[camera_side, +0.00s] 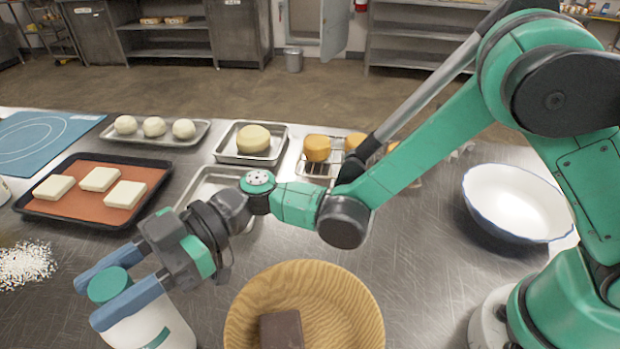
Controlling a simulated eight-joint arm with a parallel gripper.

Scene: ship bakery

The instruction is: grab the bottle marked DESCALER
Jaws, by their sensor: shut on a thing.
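A white bottle (150,328) with a green cap (109,285) stands at the bottom left, cut off by the picture's lower edge. A green patch of its label shows low on its side, but I cannot read any marking. My gripper (106,293) reaches down to the left with its two blue fingers on either side of the bottle's top, just around the cap. The fingers are shut on the bottle. My gripper hides part of the bottle's upper right side.
A wooden bowl (370,318) holding a brown block (282,330) stands just right of the bottle. A dark tray (62,212) with white slabs lies behind it to the left. Metal trays and a cake rack line the back. A white bowl (517,200) stands at right.

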